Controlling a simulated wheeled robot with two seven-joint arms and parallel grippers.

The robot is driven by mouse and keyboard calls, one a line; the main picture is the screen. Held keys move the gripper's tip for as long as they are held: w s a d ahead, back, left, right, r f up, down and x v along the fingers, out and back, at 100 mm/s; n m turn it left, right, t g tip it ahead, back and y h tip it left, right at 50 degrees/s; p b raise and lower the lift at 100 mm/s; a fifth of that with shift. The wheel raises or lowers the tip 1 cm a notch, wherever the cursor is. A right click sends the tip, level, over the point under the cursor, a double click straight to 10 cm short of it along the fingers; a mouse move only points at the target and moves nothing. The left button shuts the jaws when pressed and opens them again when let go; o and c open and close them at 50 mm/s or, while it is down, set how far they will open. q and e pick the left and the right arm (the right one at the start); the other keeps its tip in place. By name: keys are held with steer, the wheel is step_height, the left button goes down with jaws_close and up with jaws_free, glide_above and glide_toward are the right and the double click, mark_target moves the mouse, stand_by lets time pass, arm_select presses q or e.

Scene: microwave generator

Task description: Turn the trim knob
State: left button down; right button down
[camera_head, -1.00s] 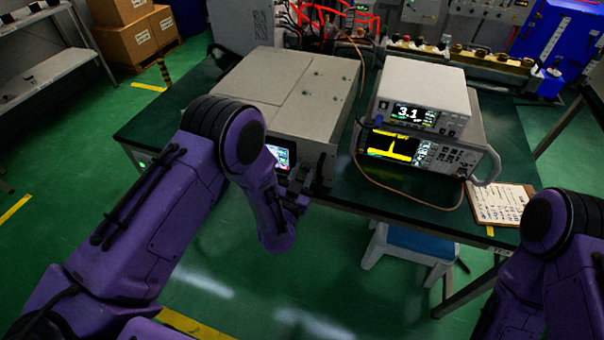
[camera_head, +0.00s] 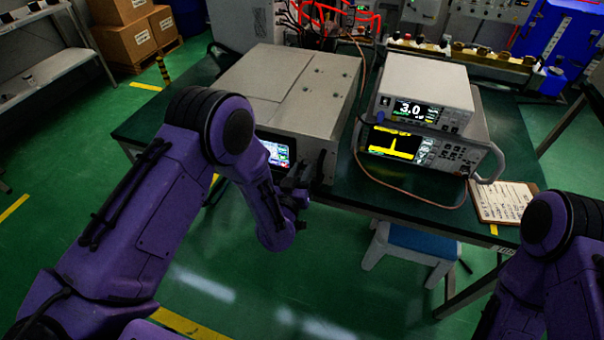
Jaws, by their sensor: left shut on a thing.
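The microwave generator, a large grey box (camera_head: 285,95), stands on the dark table with a small lit screen (camera_head: 274,152) on its front panel. My left gripper (camera_head: 296,180) is at the right part of that panel, just right of the screen. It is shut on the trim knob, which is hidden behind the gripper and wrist. A meter (camera_head: 423,100) to the right reads 3.0. The instrument below it (camera_head: 420,148) shows a yellow peak. My right arm is at the lower right, and its gripper is out of the picture.
A clipboard (camera_head: 503,202) lies at the table's right front corner. A brown cable (camera_head: 358,165) loops in front of the stacked instruments. A blue-topped stool (camera_head: 420,241) stands under the front edge. The floor in front of the generator is open.

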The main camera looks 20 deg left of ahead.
arm_select(q)
steer(key=shift+n+b, duration=0.35)
steer(key=shift+n, duration=0.85)
steer(key=c, duration=1.1)
jaws_free()
steer(key=shift+s, duration=0.1)
steer(key=s+b, duration=0.3)
steer(key=s, duration=0.7)
steer(key=shift+s+a, duration=0.2)
